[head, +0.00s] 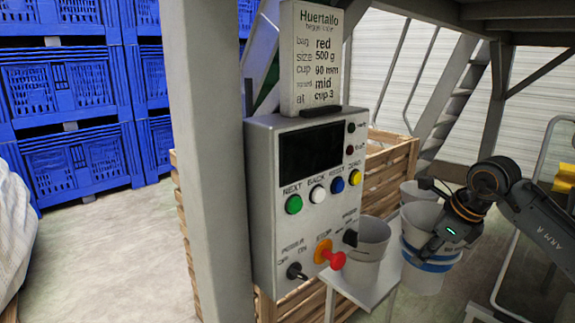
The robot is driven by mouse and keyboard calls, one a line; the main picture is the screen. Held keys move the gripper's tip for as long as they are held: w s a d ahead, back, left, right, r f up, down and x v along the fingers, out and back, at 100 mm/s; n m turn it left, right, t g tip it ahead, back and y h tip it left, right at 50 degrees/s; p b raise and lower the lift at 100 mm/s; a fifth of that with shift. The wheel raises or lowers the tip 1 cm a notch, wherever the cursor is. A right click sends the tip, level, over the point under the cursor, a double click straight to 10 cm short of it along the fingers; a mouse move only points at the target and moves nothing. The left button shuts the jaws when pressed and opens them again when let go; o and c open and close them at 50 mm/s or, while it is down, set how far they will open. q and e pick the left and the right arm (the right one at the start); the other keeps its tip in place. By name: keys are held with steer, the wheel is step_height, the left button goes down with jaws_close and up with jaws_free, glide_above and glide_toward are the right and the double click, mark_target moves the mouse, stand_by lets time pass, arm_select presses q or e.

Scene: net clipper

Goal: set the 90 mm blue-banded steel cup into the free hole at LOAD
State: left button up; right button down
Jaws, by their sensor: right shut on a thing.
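I cannot tell from this view whether the cup's base touches anything. The free hole and any LOAD mark cannot be made out here. My left gripper is out of view.
A grey cup (365,262) stands just right of the control box (302,215), near a pale ledge (350,291). Another grey cup (412,191) is behind the held cup.

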steer(key=s+a+f+n+g, duration=0.2)
steer(key=s+a+n+g, duration=0.1)
steer(key=s+n, duration=0.3)
steer(key=s+a+f+n+g, duration=0.2)
steer(key=s+n, duration=0.5)
steer(key=n, duration=0.4)
steer(key=s+a+f+n+g, duration=0.3)
steer(key=s+a+f+n, duration=0.1)
steer(key=n, duration=0.4)
steer(key=shift+s+a+n+g+h, duration=0.3)
steer(key=shift+s+a, duration=0.2)
steer(key=shift+s, duration=0.7)
steer(key=shift+d, duration=0.1)
